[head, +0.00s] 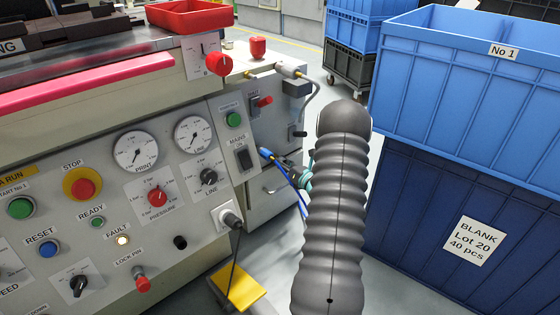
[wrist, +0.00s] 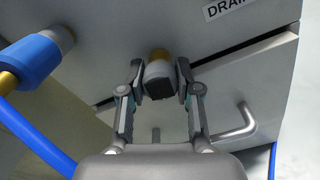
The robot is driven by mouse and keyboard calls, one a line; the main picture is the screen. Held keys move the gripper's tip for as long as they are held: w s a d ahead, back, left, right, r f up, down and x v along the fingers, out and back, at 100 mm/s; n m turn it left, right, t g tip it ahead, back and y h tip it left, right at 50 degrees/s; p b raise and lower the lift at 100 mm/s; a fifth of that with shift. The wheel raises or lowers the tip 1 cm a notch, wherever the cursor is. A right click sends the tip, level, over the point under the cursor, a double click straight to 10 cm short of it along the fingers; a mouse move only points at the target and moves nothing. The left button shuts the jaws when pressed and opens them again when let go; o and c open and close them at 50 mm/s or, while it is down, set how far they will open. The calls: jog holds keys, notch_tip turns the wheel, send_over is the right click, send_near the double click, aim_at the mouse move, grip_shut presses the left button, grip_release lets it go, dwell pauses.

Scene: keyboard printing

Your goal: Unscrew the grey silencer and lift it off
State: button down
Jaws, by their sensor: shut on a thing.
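The grey silencer (wrist: 159,82) sits between the two fingers of my gripper (wrist: 160,80) in the wrist view. Its brass-yellow end (wrist: 160,55) points at the grey cabinet panel. I cannot tell whether that end touches the panel or stands just off it. The fingers are closed on the silencer's sides. In the head view my gripper (head: 303,172) shows only in part, beside the machine's right end, behind my dark ribbed arm. The silencer cannot be made out there.
A blue connector (wrist: 34,62) with a blue hose is at the left of the wrist view. A bent metal handle (wrist: 238,122) is right of my gripper. A yellow pedal (head: 240,288) lies on the floor. Blue crates (head: 470,85) stand close on the right.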

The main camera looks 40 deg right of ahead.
jog(key=shift+n, duration=0.9)
jog(key=shift+s, duration=0.15)
jog(key=shift+s+d, duration=0.1)
jog(key=shift+s, duration=0.85)
jog(key=s+r+p, duration=0.1)
jog(key=s, duration=0.1)
jog(key=s+r+p, duration=0.1)
jog(key=s+r, duration=0.1)
jog(key=shift+d, duration=0.15)
